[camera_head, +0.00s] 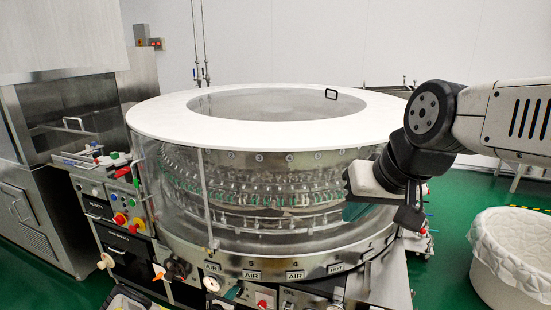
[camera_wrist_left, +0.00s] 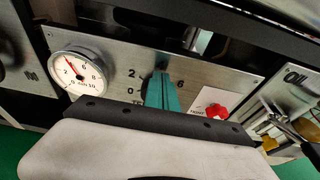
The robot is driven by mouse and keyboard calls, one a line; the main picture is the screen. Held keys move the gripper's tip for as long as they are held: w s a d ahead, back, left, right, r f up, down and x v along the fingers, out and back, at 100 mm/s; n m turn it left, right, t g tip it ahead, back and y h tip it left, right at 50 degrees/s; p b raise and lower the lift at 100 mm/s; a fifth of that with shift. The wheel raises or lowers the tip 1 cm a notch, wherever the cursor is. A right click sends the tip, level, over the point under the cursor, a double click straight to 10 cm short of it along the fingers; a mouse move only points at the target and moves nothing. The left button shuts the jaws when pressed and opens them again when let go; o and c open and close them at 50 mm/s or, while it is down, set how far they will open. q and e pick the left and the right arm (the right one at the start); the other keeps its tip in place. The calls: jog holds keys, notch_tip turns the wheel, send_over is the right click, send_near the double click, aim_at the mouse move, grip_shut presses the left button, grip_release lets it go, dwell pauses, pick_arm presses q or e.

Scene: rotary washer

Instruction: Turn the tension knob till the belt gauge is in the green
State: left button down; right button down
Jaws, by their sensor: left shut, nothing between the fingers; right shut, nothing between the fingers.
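In the left wrist view, a round white dial gauge (camera_wrist_left: 78,72) with a red needle pointing up and to the left sits on the grey panel. No green band can be made out on it. It also shows small in the head view (camera_head: 211,284). Beside it is a numbered scale (camera_wrist_left: 133,80); the knob there is mostly hidden behind my fingers. My left gripper (camera_wrist_left: 162,82) is shut, its teal fingers in front of this scale; contact cannot be told. Its fingers show low in the head view (camera_head: 234,292). My right gripper (camera_head: 355,211) is shut and empty before the clear drum wall.
A red knob (camera_wrist_left: 216,111) sits right of the scale, near an OIL panel (camera_wrist_left: 295,78). The round washer (camera_head: 160,115) fills the middle. A side panel with coloured buttons (camera_head: 120,218) is at left. A white lined bin (camera_head: 512,255) stands at right on green floor.

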pick_arm(q)
jog(key=shift+r, duration=0.3)
jog(key=s, duration=0.2)
jog(key=s+a, duration=0.2)
jog(key=s, duration=0.1)
jog(key=shift+s, duration=0.3)
